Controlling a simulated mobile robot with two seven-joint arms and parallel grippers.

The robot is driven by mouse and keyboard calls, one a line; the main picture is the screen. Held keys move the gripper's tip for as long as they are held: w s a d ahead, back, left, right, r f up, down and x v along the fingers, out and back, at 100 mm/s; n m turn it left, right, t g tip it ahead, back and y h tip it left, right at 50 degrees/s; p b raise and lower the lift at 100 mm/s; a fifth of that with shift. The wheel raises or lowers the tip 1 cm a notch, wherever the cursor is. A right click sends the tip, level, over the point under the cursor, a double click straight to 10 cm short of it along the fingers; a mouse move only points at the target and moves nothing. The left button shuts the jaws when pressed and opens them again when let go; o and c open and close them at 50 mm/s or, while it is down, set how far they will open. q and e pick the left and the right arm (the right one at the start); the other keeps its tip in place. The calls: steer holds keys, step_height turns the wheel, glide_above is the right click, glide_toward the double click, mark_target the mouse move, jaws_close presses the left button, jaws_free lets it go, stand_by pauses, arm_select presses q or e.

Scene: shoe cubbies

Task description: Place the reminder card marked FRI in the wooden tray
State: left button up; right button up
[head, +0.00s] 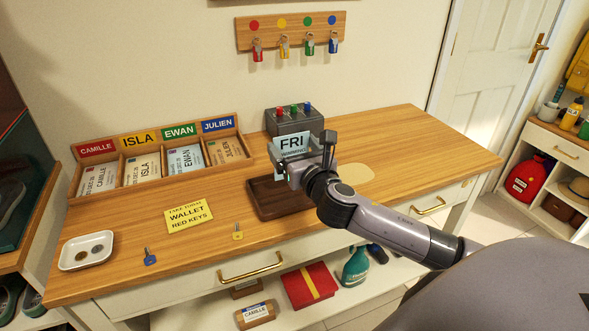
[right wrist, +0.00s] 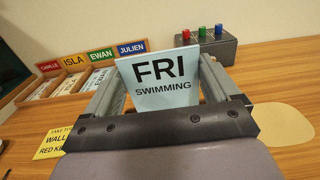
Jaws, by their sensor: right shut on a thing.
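The light blue card marked FRI, SWIMMING (head: 292,145) is upright in my right gripper (head: 290,160). The gripper is shut on it, and the card also shows between the fingers in the right wrist view (right wrist: 160,82). The dark brown wooden tray (head: 262,207) lies on the table below and a little left of the gripper. The gripper and card are above its back right part and hide some of it. The tray's visible part looks empty. My left gripper is not in view.
A grey box with coloured buttons (head: 292,120) stands behind the card. A name-labelled card sorter (head: 160,160) is at the back left. A yellow note (head: 188,214), a yellow key (head: 238,231), a blue key (head: 150,257) and a white coin dish (head: 87,250) lie left.

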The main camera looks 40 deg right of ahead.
step_height(320, 180, down, 4)
steer(key=shift+f+b, duration=0.25)
steer(key=shift+b, duration=0.4)
steer(key=o, duration=0.5)
steer(key=shift+f, duration=0.1)
